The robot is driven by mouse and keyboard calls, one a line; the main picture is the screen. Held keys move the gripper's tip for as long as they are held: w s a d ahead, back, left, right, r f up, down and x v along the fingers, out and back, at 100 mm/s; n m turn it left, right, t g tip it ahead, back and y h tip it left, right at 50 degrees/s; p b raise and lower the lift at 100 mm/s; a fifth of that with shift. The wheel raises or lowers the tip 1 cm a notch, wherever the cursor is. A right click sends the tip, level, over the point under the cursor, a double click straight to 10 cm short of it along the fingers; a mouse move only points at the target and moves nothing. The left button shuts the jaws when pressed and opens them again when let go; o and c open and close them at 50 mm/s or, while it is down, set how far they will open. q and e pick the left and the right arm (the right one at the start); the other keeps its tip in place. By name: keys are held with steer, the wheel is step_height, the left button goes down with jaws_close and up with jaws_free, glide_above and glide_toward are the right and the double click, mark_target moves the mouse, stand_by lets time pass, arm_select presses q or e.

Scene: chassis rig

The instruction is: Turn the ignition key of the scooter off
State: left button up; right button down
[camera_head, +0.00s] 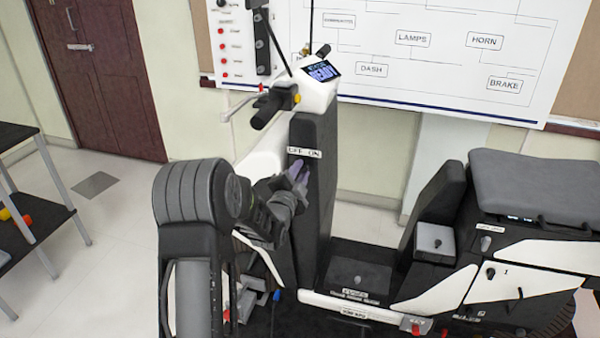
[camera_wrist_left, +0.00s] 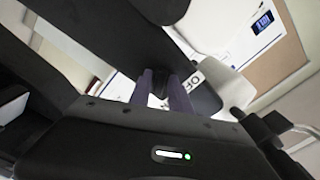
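The scooter (camera_head: 318,190) stands with its dark front column upright and its seat to the right. A white OFF ON label (camera_head: 304,152) is on the column; part of it shows in the left wrist view (camera_wrist_left: 190,76). My left gripper (camera_head: 299,174) is just below this label, its purple fingers close against the column. In the left wrist view the fingers (camera_wrist_left: 162,88) have a narrow gap with something dark in it. I cannot tell whether this is the key or the column behind. The ignition key is not clearly visible. My right gripper is not in view.
The handlebar (camera_head: 275,103) and lit dash display (camera_head: 320,71) are above the gripper. The seat (camera_head: 530,188) and side panels are to the right. A wiring board (camera_head: 420,45) hangs behind. A dark shelf (camera_head: 40,235) stands at the left, with open floor between.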

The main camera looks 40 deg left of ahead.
arm_select(q)
jaws_close()
steer(key=shift+f, duration=0.1)
steer(key=shift+d+n+b, duration=0.1)
steer(key=shift+n+b, duration=6)
steer(key=shift+b, duration=3.8)
steer(key=shift+o, duration=1.9)
jaws_free()
